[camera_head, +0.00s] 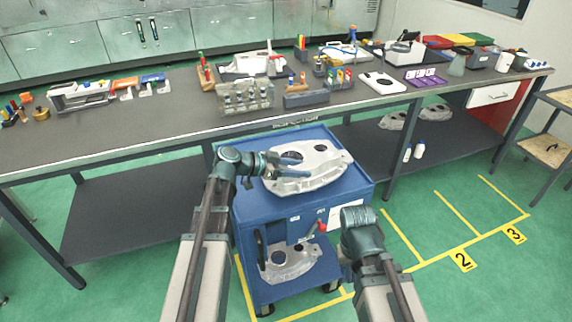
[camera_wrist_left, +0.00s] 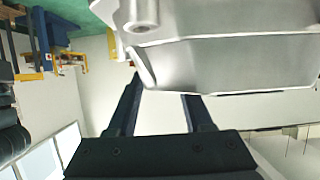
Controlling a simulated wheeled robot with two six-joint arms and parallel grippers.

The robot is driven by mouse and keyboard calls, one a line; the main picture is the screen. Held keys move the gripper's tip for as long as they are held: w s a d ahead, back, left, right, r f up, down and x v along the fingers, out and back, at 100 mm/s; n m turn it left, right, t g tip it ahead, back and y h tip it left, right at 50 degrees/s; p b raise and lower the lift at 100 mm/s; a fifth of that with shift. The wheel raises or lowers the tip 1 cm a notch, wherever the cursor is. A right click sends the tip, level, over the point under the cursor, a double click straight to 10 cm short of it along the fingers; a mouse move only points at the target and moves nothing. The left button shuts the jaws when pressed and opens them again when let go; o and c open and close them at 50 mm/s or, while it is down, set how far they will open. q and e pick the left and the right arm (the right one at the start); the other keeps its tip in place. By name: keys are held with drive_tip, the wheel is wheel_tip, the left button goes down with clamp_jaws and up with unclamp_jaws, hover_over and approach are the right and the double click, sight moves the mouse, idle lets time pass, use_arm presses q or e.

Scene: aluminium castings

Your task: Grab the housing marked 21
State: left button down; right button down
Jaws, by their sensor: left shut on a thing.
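A silver-grey cast housing (camera_head: 322,160) lies on the top of the blue cart; I cannot read a number on it. My left gripper (camera_head: 285,166) is at its left side, shut on its edge. In the left wrist view the housing (camera_wrist_left: 230,60) fills the upper right, with its lower edge at the fingertips of the left gripper (camera_wrist_left: 163,88). Another similar housing (camera_head: 292,264) is on the cart's lower shelf, also with no readable number. My right gripper (camera_head: 357,217) is in front of the cart's right side; its fingers cannot be made out.
The blue cart (camera_head: 355,195) stands in front of a long grey bench (camera_head: 150,136) crowded with tools, racks and fixtures. More castings (camera_head: 434,113) and white bottles (camera_head: 419,149) are on the bench's lower shelf. Green floor with yellow marked bays is free to the right.

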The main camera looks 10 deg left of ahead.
use_arm(q)
drive_tip(key=s+d+r, duration=0.1)
drive_tip(key=s+d, duration=0.1)
drive_tip(key=d, duration=0.8)
drive_tip(key=shift+p, duration=0.4)
drive_tip(key=shift+r, duration=0.1)
